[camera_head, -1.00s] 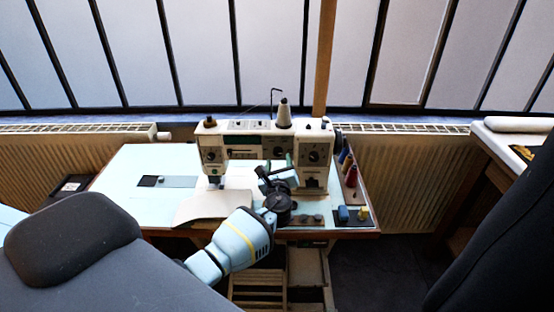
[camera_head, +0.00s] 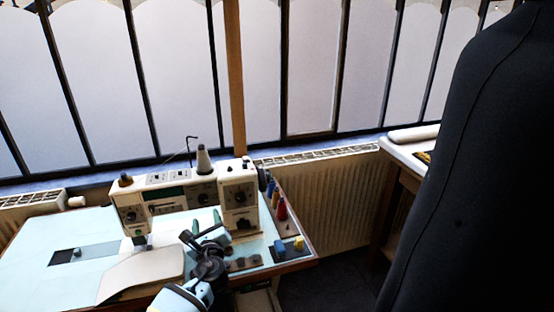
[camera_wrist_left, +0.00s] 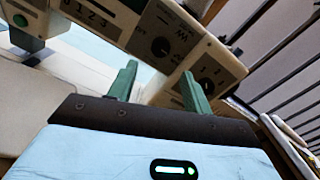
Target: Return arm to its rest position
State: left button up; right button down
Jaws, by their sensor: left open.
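My left gripper (camera_head: 203,228) is in the lower middle of the head view, in front of the sewing machine (camera_head: 190,190). Its two green fingers stand apart with nothing between them. In the left wrist view the open fingers (camera_wrist_left: 158,72) point toward the machine's white front with its dials (camera_wrist_left: 165,40). I cannot tell the exact gap between the fingers and the machine. My left arm enters from the bottom edge, and most of it is out of frame. My right gripper is not in view.
The machine stands on a pale blue table (camera_head: 40,245). Thread spools (camera_head: 281,208) and small blue and yellow items (camera_head: 298,243) lie at its right end. A large dark padded shape (camera_head: 470,170) fills the right side. A radiator (camera_head: 315,205) and windows are behind.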

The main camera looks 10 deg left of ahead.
pick_arm(q)
jog(key=s+d+f+n+h, duration=0.1)
jog(key=s+f, duration=0.1)
jog(key=f, duration=0.1)
jog(key=s+d+f+n+g+h, duration=0.1)
jog(key=s+f, duration=0.1)
jog(key=f, duration=0.2)
jog(key=s+d+f+n+h, duration=0.1)
jog(key=s+f, duration=0.2)
jog(key=shift+d+f+n+g+h, duration=0.2)
jog(key=shift+n+g+h, duration=0.1)
jog(key=shift+n, duration=0.1)
jog(key=s+d+f+n+g+h, duration=0.2)
jog(key=s+d+f+n+h, duration=0.3)
jog(key=s+f, duration=0.55)
jog(key=s+d+n+g+h, duration=0.1)
jog(key=s+d+n, duration=0.2)
jog(key=s+n, duration=0.4)
jog(key=s+d+n+g+h, duration=0.1)
jog(key=s+d+n+h, duration=0.1)
jog(key=s+n, duration=0.5)
jog(key=s+d, duration=0.1)
jog(key=s, duration=0.5)
jog(key=shift+s+d+f+n, duration=0.15)
jog(key=shift+s+d+n, duration=0.15)
jog(key=shift+s+d, duration=0.1)
jog(key=shift+a, duration=0.1)
